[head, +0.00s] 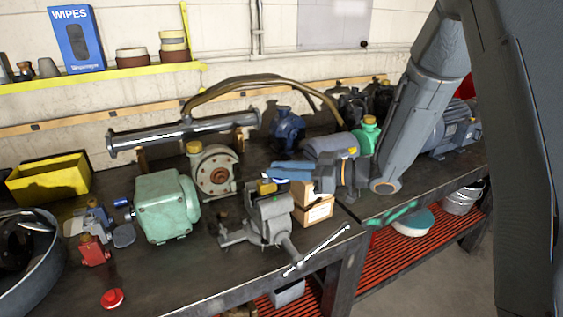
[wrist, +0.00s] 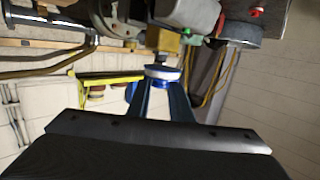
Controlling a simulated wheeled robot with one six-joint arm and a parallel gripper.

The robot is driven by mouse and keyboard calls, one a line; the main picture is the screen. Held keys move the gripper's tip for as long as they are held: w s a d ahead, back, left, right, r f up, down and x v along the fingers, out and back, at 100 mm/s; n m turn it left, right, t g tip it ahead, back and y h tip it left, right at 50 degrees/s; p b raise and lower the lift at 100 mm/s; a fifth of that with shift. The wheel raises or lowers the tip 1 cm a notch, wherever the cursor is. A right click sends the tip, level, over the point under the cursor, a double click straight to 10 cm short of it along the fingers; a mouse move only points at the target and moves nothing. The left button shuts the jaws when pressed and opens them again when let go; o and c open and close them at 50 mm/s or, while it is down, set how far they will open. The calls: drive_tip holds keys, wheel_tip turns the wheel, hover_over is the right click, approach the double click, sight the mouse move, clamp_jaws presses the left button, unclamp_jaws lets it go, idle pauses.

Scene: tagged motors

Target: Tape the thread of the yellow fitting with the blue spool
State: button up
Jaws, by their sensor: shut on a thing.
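The yellow fitting (head: 266,187) sits at the top of the grey vise (head: 270,215) on the bench. It also shows in the wrist view (wrist: 163,41), where the picture is turned over. My gripper (head: 269,172) reaches in from the right, its blue fingers just above the fitting. In the wrist view my gripper (wrist: 161,92) is shut on the blue spool (wrist: 163,74), which has a white face. The spool is in line with the fitting and very close to it; I cannot tell whether they touch.
A green motor (head: 166,208) and a cream pump (head: 214,170) stand left of the vise. The vise handle (head: 318,249) sticks out over the bench's front edge. A yellow bin (head: 48,178) is far left.

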drive_tip(key=shift+s+a+r, duration=0.1)
drive_tip(key=shift+s, duration=0.35)
drive_tip(key=shift+s+a+p, duration=0.3)
drive_tip(key=shift+s+a, duration=0.1)
drive_tip(key=shift+s, duration=0.15)
drive_tip(key=a, duration=0.1)
drive_tip(key=s+a, duration=0.1)
drive_tip(key=a, duration=0.1)
drive_tip(key=shift+s, duration=0.2)
drive_tip(key=w+a, duration=0.4)
drive_tip(key=a, duration=0.1)
drive_tip(key=shift+w+d+b, duration=0.1)
drive_tip(key=shift+w+b, duration=0.35)
drive_tip(key=shift+w, duration=0.35)
drive_tip(key=shift+w+r, duration=0.1)
drive_tip(key=shift+w, duration=0.1)
drive_tip(key=shift+r+p, duration=1.5)
drive_tip(key=shift+r, duration=1.35)
